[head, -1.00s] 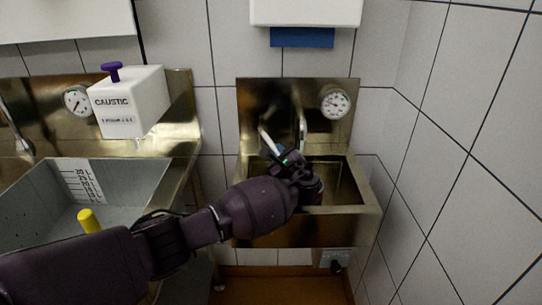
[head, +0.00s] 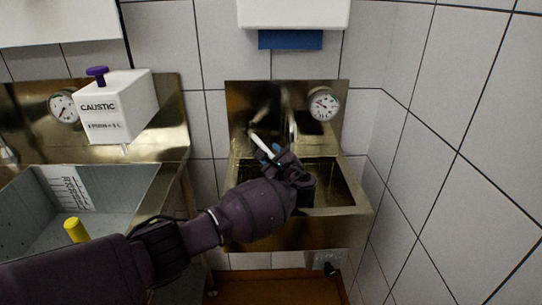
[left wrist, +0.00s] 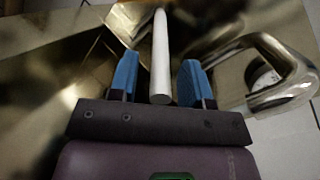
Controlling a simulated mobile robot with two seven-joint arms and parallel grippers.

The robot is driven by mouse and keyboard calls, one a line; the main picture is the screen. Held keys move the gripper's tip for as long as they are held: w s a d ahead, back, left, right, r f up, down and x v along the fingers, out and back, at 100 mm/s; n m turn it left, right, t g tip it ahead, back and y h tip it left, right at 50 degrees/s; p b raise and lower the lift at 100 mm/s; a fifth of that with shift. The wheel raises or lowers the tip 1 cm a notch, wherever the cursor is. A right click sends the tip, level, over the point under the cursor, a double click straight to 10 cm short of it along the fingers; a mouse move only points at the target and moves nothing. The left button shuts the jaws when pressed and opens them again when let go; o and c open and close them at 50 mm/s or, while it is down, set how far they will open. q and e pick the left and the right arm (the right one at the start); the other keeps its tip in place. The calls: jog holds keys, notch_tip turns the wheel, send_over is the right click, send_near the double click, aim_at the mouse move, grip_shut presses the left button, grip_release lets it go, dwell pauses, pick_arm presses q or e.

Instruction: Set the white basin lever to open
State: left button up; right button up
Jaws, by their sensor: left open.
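The white lever (head: 261,144) is a slim rod that slants at the back of the small steel basin (head: 300,229) in the head view. My left gripper (head: 276,152) is over the basin's left rear part, at the lever's lower end. In the left wrist view the white lever (left wrist: 160,55) stands between the two blue fingertips of my left gripper (left wrist: 157,78), with a gap on each side. The gripper is open. The lever's base is hidden in the head view. My right gripper does not show.
A metal spout (head: 290,118) rises beside the lever; it shows to the right in the left wrist view (left wrist: 285,80). A round gauge (head: 324,104) is on the backplate. A larger sink (head: 120,178) with a white CAUSTIC box (head: 121,104) stands left. A tiled wall bounds the right.

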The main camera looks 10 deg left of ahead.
pick_arm(q)
jog(key=p+v, duration=0.2)
jog(key=v, duration=0.8)
jog(key=shift+s+d, duration=0.2)
